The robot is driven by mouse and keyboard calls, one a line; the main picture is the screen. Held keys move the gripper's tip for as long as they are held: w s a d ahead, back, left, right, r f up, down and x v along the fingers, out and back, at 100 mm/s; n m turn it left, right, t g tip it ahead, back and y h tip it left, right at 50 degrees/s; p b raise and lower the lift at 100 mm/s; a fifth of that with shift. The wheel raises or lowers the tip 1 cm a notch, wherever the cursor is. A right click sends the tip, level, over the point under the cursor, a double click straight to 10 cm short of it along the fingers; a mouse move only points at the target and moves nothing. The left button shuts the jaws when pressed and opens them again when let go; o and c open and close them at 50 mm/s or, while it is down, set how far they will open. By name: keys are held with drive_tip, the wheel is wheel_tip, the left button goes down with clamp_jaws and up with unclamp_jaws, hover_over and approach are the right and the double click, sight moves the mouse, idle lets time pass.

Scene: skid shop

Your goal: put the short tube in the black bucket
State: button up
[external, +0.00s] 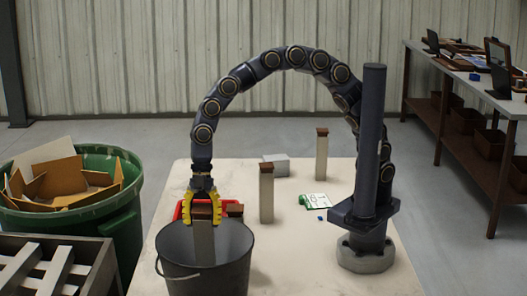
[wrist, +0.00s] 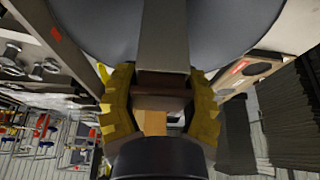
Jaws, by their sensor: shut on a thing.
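My gripper (external: 203,207), with yellow fingers, is shut on a grey tube (external: 204,242) just below its brown cap (external: 203,212). The tube hangs upright over the mouth of the dark grey-black bucket (external: 222,282), with its lower part inside the rim. The bucket's front wall hides its lower end. In the wrist view, the yellow fingers (wrist: 160,105) flank the brown cap, and the grey tube (wrist: 164,42) runs away between them against the bucket's dark inside (wrist: 100,30).
Two other brown-capped tubes, one medium (external: 267,198) and one tall (external: 321,160), stand on the pale table (external: 300,262). A grey block (external: 280,166) lies farther back. A green bin (external: 120,215) stands left.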

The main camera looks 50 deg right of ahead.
sight(205, 255)
wheel_tip(205, 255, down, 9)
drive_tip(key=shift+r, duration=0.15)
idle(0.4)
drive_tip(key=o, duration=1.1)
drive_tip(key=shift+f, duration=0.2)
drive_tip(key=shift+r, duration=0.1)
